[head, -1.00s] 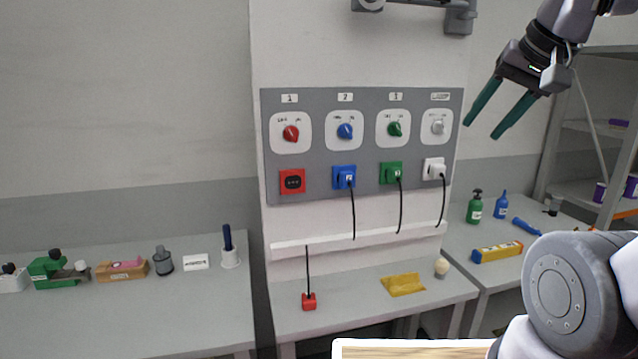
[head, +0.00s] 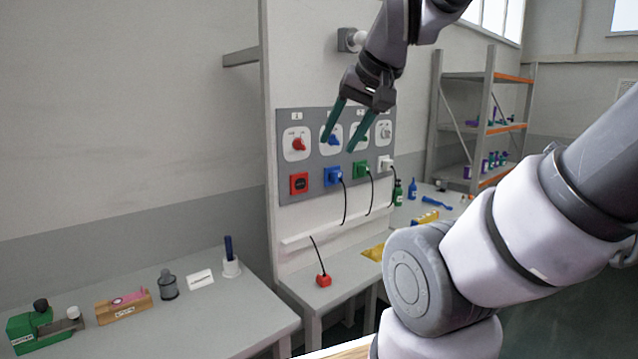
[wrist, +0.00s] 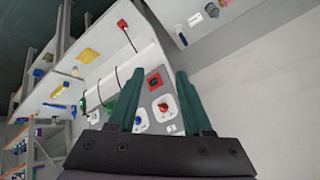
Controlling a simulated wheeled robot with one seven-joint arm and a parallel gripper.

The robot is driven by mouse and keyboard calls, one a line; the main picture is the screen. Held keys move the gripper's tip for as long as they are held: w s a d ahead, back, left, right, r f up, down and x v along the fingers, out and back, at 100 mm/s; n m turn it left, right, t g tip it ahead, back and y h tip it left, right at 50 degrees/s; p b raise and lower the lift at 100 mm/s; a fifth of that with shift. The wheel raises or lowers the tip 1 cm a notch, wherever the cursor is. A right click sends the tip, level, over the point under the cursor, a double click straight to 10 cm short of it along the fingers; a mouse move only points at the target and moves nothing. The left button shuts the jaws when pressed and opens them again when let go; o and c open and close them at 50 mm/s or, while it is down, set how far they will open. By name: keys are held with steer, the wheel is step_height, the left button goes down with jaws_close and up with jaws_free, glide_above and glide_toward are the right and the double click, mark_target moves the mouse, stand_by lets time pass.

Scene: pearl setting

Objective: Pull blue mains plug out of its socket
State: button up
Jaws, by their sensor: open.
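The blue mains plug (head: 334,176) sits in its socket on the grey wall panel (head: 316,122), second from the left, with a black cable hanging from it. The blue rotary switch (head: 334,139) is above it. My gripper (head: 341,146) is open and empty, its green fingers pointing down in front of the panel in the head view. In the wrist view my open fingers (wrist: 159,102) frame the red socket (wrist: 155,81) and red switch (wrist: 163,107); the blue plug is largely hidden behind a finger there.
The green plug (head: 361,170) and white plug (head: 385,163) are in their sockets to the right. The red plug (head: 323,280) lies on the bench below the empty red socket (head: 299,184). A ledge (head: 320,232) runs under the panel. A left table (head: 215,310) holds several items.

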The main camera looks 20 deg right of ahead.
steer(key=shift+s+a, duration=0.15)
steer(key=shift+a, duration=0.25)
